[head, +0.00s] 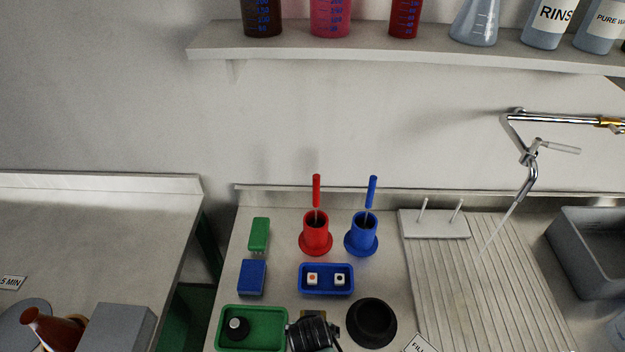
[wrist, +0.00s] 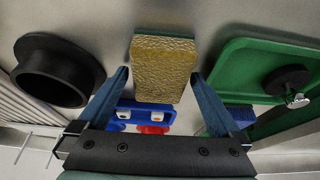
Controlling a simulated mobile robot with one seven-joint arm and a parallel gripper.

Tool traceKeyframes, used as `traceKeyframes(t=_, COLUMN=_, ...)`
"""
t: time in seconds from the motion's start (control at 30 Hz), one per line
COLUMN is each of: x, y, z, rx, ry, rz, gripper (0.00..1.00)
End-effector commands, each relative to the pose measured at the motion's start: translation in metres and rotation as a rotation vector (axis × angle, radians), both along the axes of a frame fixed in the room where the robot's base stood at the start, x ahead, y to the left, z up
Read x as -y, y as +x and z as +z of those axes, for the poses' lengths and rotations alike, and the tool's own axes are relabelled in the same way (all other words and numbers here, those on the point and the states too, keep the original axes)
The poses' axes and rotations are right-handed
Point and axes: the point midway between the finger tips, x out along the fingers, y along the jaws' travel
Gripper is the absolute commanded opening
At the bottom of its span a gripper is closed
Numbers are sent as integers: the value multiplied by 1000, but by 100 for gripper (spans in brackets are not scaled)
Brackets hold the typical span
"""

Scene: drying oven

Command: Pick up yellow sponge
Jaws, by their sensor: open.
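The yellow sponge (wrist: 163,68) is a rough-textured block in the wrist view. It lies on the counter, in the middle between my fingers. My gripper (wrist: 159,76) is open, with one blue-grey finger on each side of the sponge. A gap shows between each finger and the sponge, and nothing is held. In the head view my gripper (head: 313,335) is a dark shape at the bottom edge, between the green tray and the black round holder. It hides most or all of the sponge there.
The green tray (head: 281,322) with a black-based knob stands left; the black holder (head: 372,323) stands right. The blue tray (head: 327,290) with two small cubes is just behind. Red (head: 316,235) and blue (head: 361,236) cups with handled tools stand farther back. A ribbed drainboard (head: 480,290) lies right.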

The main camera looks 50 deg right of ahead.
Motion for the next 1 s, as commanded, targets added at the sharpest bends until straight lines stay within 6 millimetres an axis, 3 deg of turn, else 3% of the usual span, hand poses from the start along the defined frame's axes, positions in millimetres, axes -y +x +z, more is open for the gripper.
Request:
traceKeyframes(t=0.7, x=0, y=0, z=-6, rx=0, ry=0, rz=0, gripper=100)
traceKeyframes(t=1.0, x=0, y=0, z=-5, rx=0, ry=0, rz=0, gripper=48)
